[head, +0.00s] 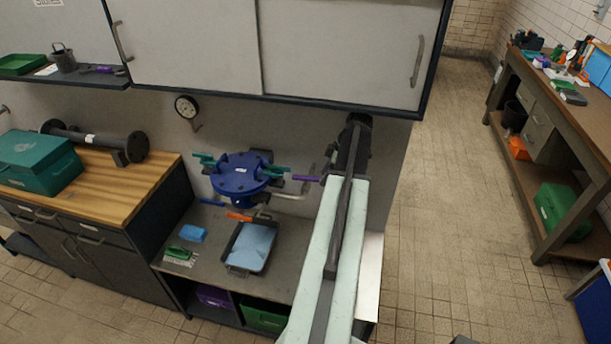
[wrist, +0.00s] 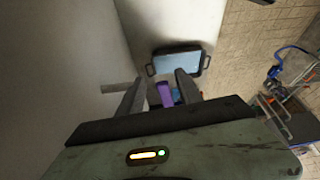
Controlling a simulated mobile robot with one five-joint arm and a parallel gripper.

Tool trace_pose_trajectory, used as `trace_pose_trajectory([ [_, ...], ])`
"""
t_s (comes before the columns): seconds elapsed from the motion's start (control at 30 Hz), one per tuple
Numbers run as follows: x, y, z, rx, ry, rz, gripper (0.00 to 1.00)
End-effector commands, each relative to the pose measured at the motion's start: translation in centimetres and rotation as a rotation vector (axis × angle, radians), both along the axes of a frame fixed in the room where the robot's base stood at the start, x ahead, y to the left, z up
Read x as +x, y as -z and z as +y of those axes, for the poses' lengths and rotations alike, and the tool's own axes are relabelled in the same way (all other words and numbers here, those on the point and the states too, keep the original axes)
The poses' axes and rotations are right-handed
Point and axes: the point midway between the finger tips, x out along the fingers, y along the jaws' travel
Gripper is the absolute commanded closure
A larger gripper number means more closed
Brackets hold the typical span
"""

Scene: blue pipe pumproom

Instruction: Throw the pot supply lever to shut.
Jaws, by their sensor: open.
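A blue round pot (head: 240,175) with teal clamps stands against the wall behind the worktop. A short purple lever handle (head: 305,178) sticks out at its right, near the bent pipe and next to my arm. In the wrist view, a purple bar (wrist: 165,95), which looks like this lever, shows between the fingers of my gripper (wrist: 160,80). The fingers are apart, and I see no grip on it. Whether either finger touches it cannot be told.
A tray with a blue inside (head: 252,247) lies on the grey worktop (head: 210,228), with a blue block (head: 193,233) and green brush (head: 178,253) to its left. A wall cabinet (head: 330,45) hangs above. Open tiled floor (head: 450,220) lies to the right.

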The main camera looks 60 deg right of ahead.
Motion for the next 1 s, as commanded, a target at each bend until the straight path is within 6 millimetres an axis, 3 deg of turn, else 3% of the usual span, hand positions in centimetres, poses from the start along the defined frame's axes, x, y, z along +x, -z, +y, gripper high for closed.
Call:
trace_pose_trajectory([
  [0.1,2.8,0.0,1.2,-0.001,-0.003,0.0,0.58],
  [0.3,5.9,0.0,2.6,0.0,-0.002,0.0,0.58],
  [0.4,6.1,1.2,2.6,0.0,0.0,0.0,0.58],
  [0.7,6.2,1.1,2.7,0.0,-0.001,0.0,0.58],
  [0.87,6.3,1.1,2.7,0.0,-0.002,0.0,1.0],
  [1.0,6.3,1.1,2.8,-0.001,0.004,0.001,1.0],
])
